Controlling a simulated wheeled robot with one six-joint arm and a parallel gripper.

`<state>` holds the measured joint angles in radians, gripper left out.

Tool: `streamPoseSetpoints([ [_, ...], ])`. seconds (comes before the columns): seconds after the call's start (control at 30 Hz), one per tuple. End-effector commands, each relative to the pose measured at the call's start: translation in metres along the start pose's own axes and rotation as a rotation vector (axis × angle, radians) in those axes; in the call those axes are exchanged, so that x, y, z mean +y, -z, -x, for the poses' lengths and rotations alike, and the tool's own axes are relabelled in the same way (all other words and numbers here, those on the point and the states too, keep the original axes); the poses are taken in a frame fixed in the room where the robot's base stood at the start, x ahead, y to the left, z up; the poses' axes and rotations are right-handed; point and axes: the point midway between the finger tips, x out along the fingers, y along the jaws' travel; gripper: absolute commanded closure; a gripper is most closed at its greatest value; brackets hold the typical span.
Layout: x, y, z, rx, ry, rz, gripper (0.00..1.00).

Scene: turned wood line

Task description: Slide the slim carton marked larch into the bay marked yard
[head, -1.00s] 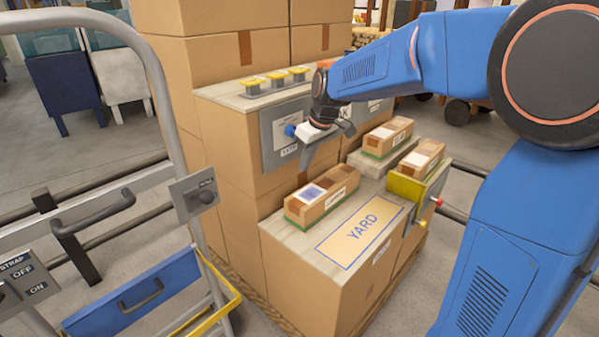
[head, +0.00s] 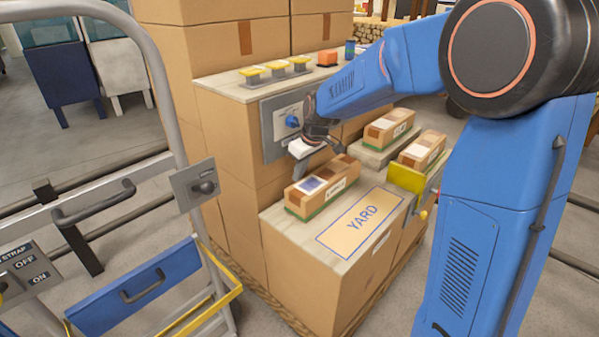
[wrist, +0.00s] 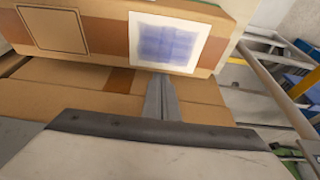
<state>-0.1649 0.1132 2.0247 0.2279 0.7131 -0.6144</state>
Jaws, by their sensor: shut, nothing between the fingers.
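A slim carton (head: 343,179) with a blue-printed white patch on top lies on the pale top behind the bay marked YARD (head: 362,221). The word on its side is too small to read surely. Two other slim cartons lie further back, one on a raised step (head: 383,132) and one at the right (head: 415,154); their words are also unclear. My gripper (head: 296,178) points down beside the first carton's far left end. In the wrist view, its fingers (wrist: 160,97) are shut and empty, close against the side of the carton with the blue-printed patch (wrist: 108,38); contact is unclear.
A tall box stack (head: 222,150) with a panel and blue knob (head: 291,121) rises behind my gripper. Yellow buttons (head: 276,66) sit on it. A yellow plate (head: 406,178) borders the right side. A metal frame (head: 170,120) stands at left. The YARD rectangle is clear.

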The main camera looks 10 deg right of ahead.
Motion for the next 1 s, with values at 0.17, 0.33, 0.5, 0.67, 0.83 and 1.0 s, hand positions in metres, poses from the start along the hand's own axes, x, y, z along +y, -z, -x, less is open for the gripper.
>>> streamPoseSetpoints([
  [0.17, 0.000, -0.005, 0.002, 0.000, 0.000, -0.001, 1.00],
  [0.33, 0.001, -0.031, 0.012, 0.001, -0.001, -0.003, 1.00],
  [0.5, 0.001, -0.066, 0.024, 0.000, -0.001, -0.002, 1.00],
  [0.67, 0.001, -0.099, 0.035, 0.000, -0.001, -0.004, 1.00],
  [0.83, 0.001, -0.131, 0.047, 0.001, -0.002, -0.003, 1.00],
  [1.0, 0.000, -0.131, 0.046, -0.001, 0.000, 0.000, 1.00],
])
